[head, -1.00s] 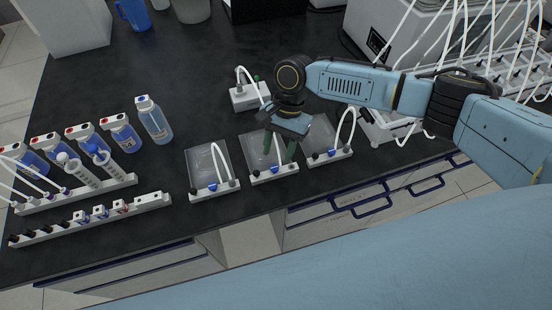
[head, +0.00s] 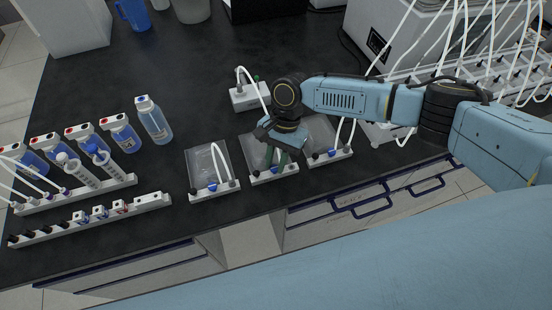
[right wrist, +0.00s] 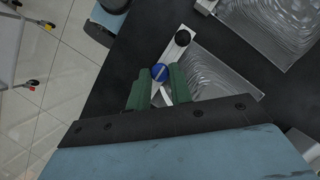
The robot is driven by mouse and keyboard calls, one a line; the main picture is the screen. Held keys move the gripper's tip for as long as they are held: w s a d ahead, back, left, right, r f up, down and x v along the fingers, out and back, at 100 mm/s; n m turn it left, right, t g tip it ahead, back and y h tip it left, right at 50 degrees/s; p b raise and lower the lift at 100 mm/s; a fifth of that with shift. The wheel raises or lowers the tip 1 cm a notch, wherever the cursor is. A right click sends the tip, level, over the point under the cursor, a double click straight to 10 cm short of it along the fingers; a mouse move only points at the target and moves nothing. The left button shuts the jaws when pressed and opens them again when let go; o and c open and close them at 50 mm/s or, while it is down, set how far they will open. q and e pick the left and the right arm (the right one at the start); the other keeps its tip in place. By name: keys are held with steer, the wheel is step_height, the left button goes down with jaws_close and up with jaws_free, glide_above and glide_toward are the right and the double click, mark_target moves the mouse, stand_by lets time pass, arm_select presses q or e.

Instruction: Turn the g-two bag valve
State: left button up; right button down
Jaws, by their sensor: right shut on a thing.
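Three flat clear bags lie in a row on the dark bench, each with a white front bar and a blue valve. My right gripper (head: 281,158) is over the middle bag (head: 256,150), pointing down at its front bar (head: 270,177). In the right wrist view, its green fingers (right wrist: 160,80) are shut on that bag's blue valve (right wrist: 160,72), which shows at their tips. A black knob (right wrist: 182,38) is on the same bar. No bag label is readable. My left gripper is not in view.
The left bag (head: 207,160) and right bag (head: 322,132) lie close on either side. A white box with a tube (head: 250,97) stands behind. Bottles (head: 153,122) and racks (head: 95,220) are at the left. Tubed equipment (head: 400,40) stands at the back right.

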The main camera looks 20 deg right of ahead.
steer(key=shift+a+r+n+g+h+p, duration=0.15)
steer(key=shift+n+g+h+p, duration=0.2)
steer(key=shift+n+p, duration=0.7)
steer(key=shift+n+h+p, duration=0.35)
steer(key=shift+n+p, duration=0.05)
steer(key=shift+n, duration=0.45)
steer(key=n+h, duration=0.1)
steer(key=n, duration=0.2)
steer(key=shift+a+n+g+p, duration=0.15)
steer(key=shift+n+g+p, duration=0.1)
steer(key=shift+n+p, duration=0.05)
steer(key=n+h, duration=0.1)
steer(key=n, duration=0.2)
steer(key=shift+a+n+h+p, duration=0.15)
steer(key=shift+n+h+p, duration=0.15)
steer(key=shift+h, duration=0.1)
steer(key=n+h+p, duration=0.1)
steer(key=n, duration=0.2)
steer(key=shift+a+n, duration=0.1)
steer(key=shift+n, duration=0.2)
steer(key=shift+n+t+h+p, duration=0.6)
steer(key=shift+n+t, duration=0.2)
steer(key=shift+n, duration=0.8)
